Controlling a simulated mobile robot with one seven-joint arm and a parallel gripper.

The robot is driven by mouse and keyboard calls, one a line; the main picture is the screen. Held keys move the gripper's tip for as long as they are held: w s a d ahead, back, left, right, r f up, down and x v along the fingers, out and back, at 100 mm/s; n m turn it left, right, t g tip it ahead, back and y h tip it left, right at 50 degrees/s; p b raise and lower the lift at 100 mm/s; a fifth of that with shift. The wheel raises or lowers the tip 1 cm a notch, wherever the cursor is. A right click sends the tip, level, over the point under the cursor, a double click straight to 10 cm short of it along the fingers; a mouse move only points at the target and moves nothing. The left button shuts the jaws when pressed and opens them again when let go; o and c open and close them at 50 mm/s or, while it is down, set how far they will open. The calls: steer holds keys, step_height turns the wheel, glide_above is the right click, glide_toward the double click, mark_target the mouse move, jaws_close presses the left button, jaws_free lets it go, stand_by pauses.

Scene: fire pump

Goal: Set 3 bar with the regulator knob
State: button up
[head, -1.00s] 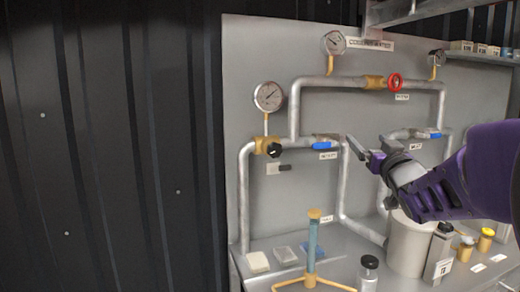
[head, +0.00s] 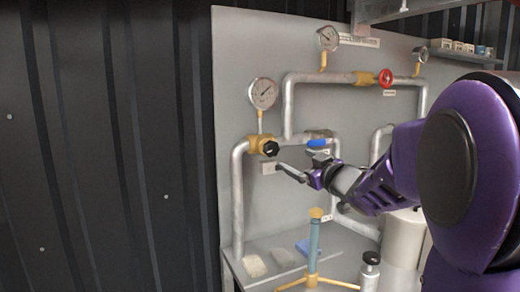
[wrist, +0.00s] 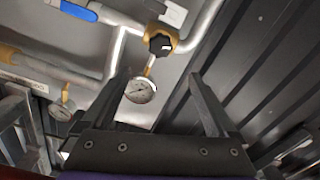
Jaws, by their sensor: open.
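The black regulator knob (head: 270,148) sits on a brass body (head: 256,144) at the upper left pipe elbow. A round white gauge (head: 263,93) stands above it on a thin brass stem; its scale is too small to read. My gripper (head: 293,163) is open and empty, just right of and below the knob, apart from it. In the wrist view the knob (wrist: 160,44) shows beyond the gap between my fingertips (wrist: 158,79), and the gauge (wrist: 140,90) shows between the fingers.
A blue valve lever (head: 317,143) is close above my wrist. A red handwheel (head: 386,77) is on the upper pipe. A blue column (head: 314,248) on a yellow tripod stands on the bench below. The left side, before the dark wall, is free.

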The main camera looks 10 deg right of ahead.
mark_target(273, 149)
steer(key=x, duration=1.5)
steer(key=shift+a, duration=0.1)
steer(key=c, duration=1.4)
steer(key=shift+o, duration=0.2)
steer(key=shift+f, duration=0.1)
